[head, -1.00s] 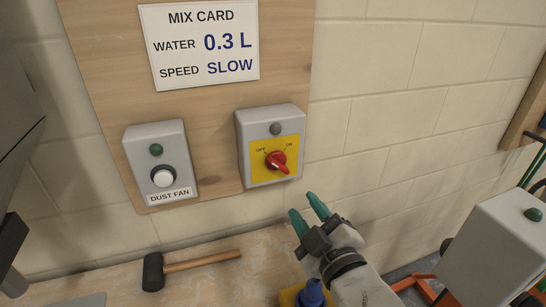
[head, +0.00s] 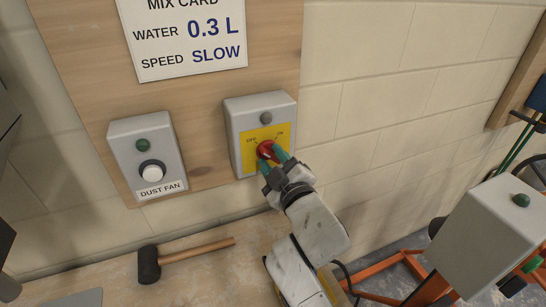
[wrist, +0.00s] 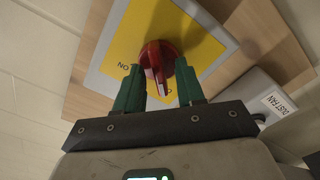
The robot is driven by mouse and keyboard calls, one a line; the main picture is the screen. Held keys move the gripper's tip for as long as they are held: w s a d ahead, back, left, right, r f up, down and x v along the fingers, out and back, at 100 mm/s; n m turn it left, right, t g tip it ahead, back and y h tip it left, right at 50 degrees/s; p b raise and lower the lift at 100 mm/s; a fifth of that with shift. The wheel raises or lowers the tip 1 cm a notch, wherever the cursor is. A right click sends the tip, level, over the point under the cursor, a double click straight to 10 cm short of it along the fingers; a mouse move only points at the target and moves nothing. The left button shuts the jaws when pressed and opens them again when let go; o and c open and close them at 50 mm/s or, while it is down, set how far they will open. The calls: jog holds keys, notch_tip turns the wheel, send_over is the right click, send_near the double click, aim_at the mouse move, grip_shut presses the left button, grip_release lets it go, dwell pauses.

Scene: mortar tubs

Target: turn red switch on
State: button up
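The red switch (head: 265,148) is a rotary knob on a yellow plate marked OFF and ON, on a grey box (head: 242,117) fixed to a wooden board. A dark grey lamp (head: 266,118) sits above the plate. My gripper (head: 271,158) is at the knob, its green fingers partly hiding it in the head view. In the wrist view the knob (wrist: 157,56) has its handle between the fingers of my gripper (wrist: 160,80). The fingers are apart, with a gap visible on each side of the handle. I cannot tell exactly which mark the knob points to.
A second grey box (head: 145,132) with a white button, labelled DUST FAN, is left of the switch. A mix card (head: 186,36) is above. A mallet (head: 180,256) lies on the bench below. A grey box (head: 490,235) on an orange frame stands at right.

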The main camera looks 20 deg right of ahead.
jog(key=shift+w, duration=0.2)
grip_shut()
dwell(0.3)
